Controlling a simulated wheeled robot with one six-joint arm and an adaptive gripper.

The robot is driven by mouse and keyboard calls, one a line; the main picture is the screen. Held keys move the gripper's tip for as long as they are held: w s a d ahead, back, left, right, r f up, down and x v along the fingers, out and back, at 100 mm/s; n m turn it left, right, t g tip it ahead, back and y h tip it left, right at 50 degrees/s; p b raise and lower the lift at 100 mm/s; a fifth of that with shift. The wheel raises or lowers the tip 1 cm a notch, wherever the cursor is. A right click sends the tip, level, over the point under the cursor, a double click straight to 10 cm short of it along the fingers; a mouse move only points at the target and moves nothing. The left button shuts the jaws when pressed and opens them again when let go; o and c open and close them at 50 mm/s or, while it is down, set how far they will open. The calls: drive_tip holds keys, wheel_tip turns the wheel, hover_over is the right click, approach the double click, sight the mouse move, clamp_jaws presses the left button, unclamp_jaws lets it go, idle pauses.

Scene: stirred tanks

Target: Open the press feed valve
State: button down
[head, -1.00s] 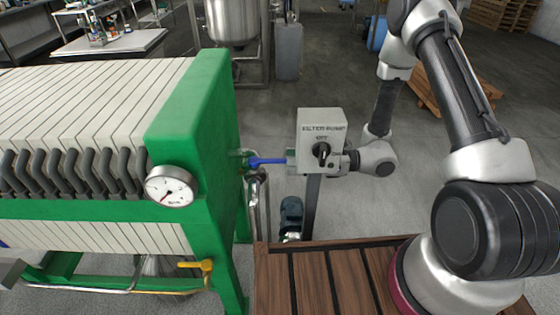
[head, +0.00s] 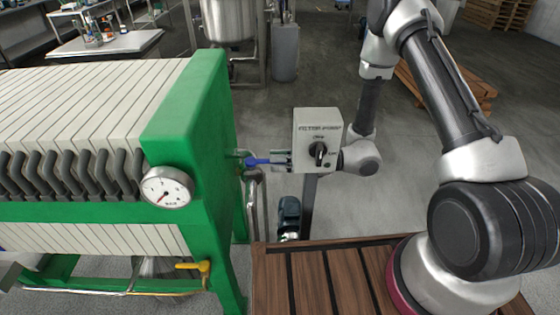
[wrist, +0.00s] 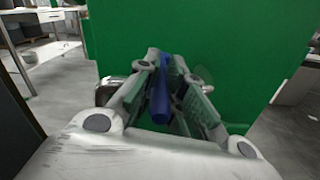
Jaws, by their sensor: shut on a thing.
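The press feed valve's blue lever handle (head: 258,162) points right from the pipework beside the green press end plate, towards the filter pump box. In the wrist view the blue handle (wrist: 161,102) runs lengthwise between my two finger pads. My gripper (wrist: 163,82) is shut on it. In the head view my gripper (head: 282,159) reaches in from the right, and most of it is hidden behind the filter pump box. The valve body is mostly hidden by the handle and the press frame.
The grey filter pump box (head: 318,140) with a black knob stands on a post just in front of my gripper. The green filter press (head: 190,115) with a pressure gauge (head: 167,188) fills the left. A yellow-handled valve (head: 195,266) sits low on it. A wooden-slatted surface (head: 318,280) lies at the front.

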drive_tip(key=shift+f, duration=0.1)
drive_tip(key=s+m+t, duration=0.1)
drive_tip(key=t, duration=0.1)
drive_tip(key=shift+s+m+t, duration=0.1)
drive_tip(key=shift+m+t, duration=0.2)
drive_tip(key=c, duration=1.5)
unclamp_jaws()
drive_tip(key=shift+f, duration=0.1)
drive_tip(key=shift+o, duration=0.2)
drive_tip(key=s+d, duration=0.2)
drive_tip(key=d, duration=0.9)
drive_tip(key=shift+d, duration=0.4)
